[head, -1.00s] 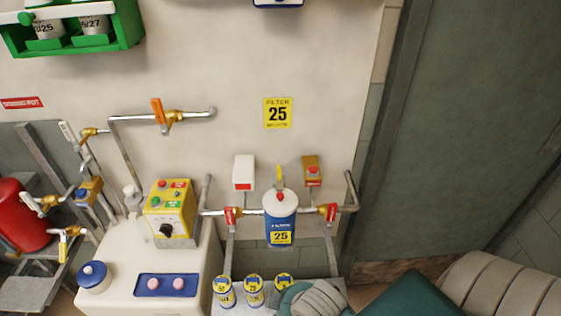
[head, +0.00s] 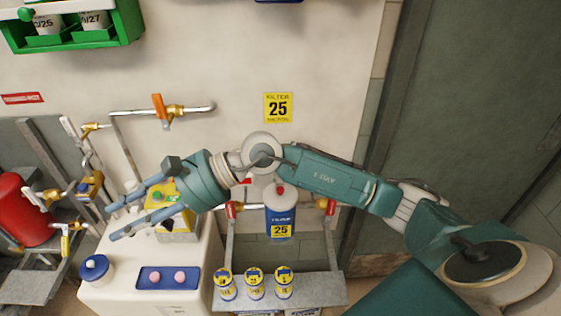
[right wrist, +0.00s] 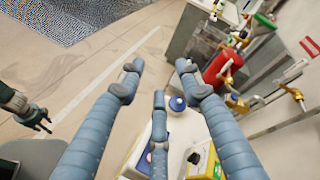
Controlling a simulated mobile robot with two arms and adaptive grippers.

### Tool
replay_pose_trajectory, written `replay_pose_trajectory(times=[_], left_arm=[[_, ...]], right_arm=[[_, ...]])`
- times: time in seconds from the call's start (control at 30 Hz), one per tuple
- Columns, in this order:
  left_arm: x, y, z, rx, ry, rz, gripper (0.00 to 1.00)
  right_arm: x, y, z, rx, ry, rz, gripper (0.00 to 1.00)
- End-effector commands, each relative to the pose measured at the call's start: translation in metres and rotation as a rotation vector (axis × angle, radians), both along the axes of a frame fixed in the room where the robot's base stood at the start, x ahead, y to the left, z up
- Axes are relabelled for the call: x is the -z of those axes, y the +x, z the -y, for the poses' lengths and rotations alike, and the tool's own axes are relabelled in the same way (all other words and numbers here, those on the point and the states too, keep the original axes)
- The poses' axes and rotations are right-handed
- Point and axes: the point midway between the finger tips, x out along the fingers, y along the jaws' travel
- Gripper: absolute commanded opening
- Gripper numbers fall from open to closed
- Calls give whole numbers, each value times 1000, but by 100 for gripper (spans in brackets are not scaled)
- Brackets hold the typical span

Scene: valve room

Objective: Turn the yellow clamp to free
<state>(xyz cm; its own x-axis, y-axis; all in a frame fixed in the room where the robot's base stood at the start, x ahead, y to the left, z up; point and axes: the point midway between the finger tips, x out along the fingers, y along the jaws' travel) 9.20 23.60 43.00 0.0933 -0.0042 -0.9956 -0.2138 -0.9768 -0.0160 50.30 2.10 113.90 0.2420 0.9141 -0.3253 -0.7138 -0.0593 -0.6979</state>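The filter housing (head: 281,212) is a blue canister with a white cap and a red knob, hanging on the pipe under the "FILTER 25" sign. The yellow clamp at its top is hidden behind my right arm in the head view. My right gripper (head: 113,222) is left of the housing, over the white cabinet and in front of the yellow control box (head: 180,222). Its fingers are spread and empty. It also shows open in the right wrist view (right wrist: 158,72). My left gripper (right wrist: 38,117) seems to show small at the left of that view, its fingers unclear.
Red-handled valves (head: 232,209) flank the housing. Several small yellow-blue cans (head: 254,284) stand on a shelf below. An orange-handled valve (head: 159,108) is on the wall. A red tank (head: 22,212) stands left.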

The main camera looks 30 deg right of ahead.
Motion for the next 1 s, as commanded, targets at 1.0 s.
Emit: replay_pose_trajectory(times=[1.0], left_arm=[[-24, -1, 1, -1, -1, -1, 47]], right_arm=[[109, 94, 391, -179, -1504, 201, 35]])
